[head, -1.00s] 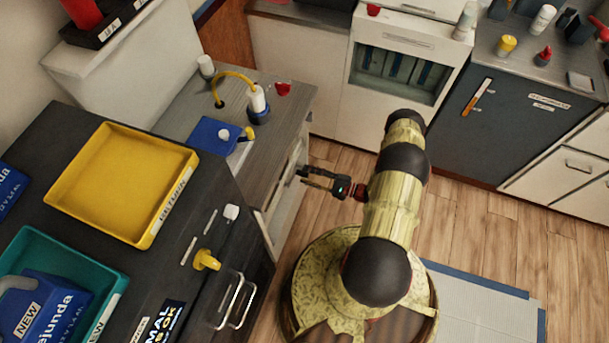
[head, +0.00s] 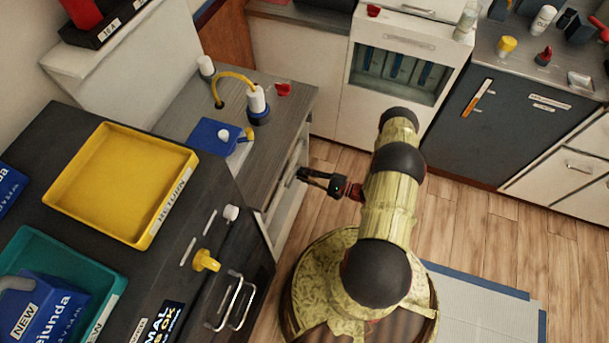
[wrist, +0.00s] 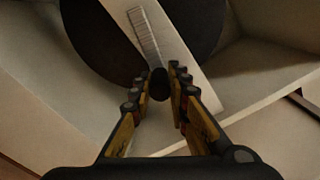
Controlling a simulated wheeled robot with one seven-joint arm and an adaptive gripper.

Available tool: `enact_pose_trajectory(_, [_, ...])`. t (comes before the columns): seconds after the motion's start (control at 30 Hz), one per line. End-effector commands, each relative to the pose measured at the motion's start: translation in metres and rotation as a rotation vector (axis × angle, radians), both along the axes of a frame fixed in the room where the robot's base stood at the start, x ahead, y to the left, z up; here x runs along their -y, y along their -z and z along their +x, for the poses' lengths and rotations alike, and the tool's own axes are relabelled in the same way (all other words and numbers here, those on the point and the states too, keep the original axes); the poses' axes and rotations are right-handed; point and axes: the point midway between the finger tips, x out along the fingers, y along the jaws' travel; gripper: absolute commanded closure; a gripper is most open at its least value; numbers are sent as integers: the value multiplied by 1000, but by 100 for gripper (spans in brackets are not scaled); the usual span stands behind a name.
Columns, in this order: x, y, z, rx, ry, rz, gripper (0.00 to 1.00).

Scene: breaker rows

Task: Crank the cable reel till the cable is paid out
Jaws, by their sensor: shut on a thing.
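In the wrist view, a large dark round disc of the cable reel (wrist: 88,40) shows at the top. A pale flat crank arm (wrist: 178,60) with a ribbed strip crosses it. A small dark crank knob (wrist: 158,86) sits between the fingertips of my gripper (wrist: 159,76), which is shut on it. In the head view, my gripper (head: 303,177) reaches left into the side of the grey-topped counter. The reel is hidden there by the counter. I cannot make out the cable or how much of it is out.
Pale cabinet walls (wrist: 268,70) stand close around the reel. The grey counter (head: 183,108) above holds a blue box (head: 212,138) and a white cylinder with a yellow hose (head: 257,101). A dark cabinet with a yellow tray (head: 84,197) stands left.

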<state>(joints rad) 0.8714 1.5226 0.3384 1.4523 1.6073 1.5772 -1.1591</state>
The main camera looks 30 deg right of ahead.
Motion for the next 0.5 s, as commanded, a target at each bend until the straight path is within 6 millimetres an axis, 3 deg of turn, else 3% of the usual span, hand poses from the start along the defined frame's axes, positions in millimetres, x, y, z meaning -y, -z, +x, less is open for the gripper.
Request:
enact_pose_trajectory(0.13, [0,0,0,-1,0,1,100])
enact_pose_trajectory(0.5, [0,0,0,-1,0,1,100])
